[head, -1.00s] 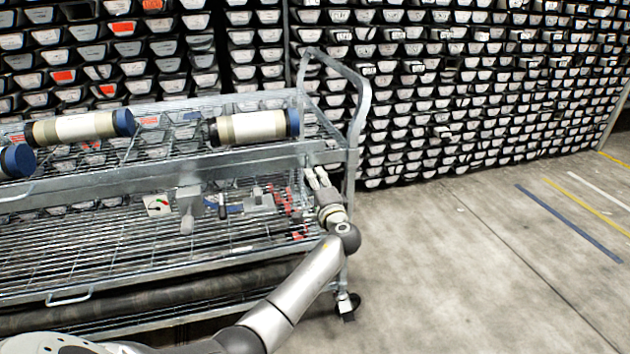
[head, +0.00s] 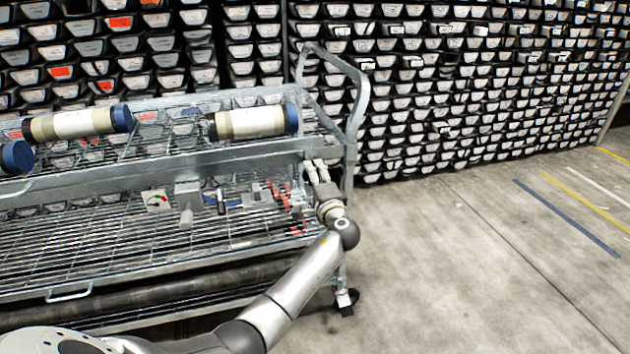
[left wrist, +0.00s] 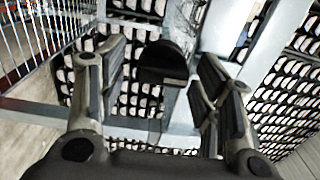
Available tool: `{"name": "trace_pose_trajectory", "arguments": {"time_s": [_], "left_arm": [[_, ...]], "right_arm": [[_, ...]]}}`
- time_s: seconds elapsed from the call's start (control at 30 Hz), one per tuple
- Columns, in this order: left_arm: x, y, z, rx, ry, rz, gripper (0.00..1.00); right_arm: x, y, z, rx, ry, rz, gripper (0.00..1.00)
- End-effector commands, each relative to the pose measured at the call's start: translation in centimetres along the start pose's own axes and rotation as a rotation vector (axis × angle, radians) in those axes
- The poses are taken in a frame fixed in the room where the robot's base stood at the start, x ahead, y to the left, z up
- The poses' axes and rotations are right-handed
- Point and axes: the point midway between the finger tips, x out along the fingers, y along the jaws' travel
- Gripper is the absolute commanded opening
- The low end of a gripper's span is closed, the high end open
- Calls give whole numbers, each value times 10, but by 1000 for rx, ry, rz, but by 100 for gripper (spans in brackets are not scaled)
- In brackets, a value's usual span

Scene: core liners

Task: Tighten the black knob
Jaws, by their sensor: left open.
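The black knob (left wrist: 163,62) shows in the left wrist view, near the top middle, against a grey metal post of the cart. My left gripper (left wrist: 160,78) is open, with one finger on each side of the knob in the picture. I see gaps between the knob and both fingers, and I cannot tell how deep it sits between them. In the head view, my left gripper (head: 315,165) is at the right end of the cart, by the upper shelf's corner. The knob cannot be made out there. My right gripper is in neither view.
The wire cart (head: 190,165) carries core tubes with blue caps (head: 255,122) on top. Core trays (head: 450,90) fill the wall behind. The floor at right is clear.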

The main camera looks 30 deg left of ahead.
Motion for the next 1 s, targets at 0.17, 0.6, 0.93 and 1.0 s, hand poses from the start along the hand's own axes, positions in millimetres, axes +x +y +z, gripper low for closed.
{"name": "trace_pose_trajectory", "arguments": {"time_s": [0.17, 0.6, 0.93, 1.0], "left_arm": [[-10, 1, 0, -1, 2, 1, 59], [-92, 2, -1, -1, 2, 3, 59], [-120, 0, 0, 0, 0, 0, 59], [-120, 0, 0, 0, 0, 0, 59]], "right_arm": [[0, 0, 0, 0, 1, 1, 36], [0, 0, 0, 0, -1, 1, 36], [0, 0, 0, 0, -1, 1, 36], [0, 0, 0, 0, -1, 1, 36]]}}
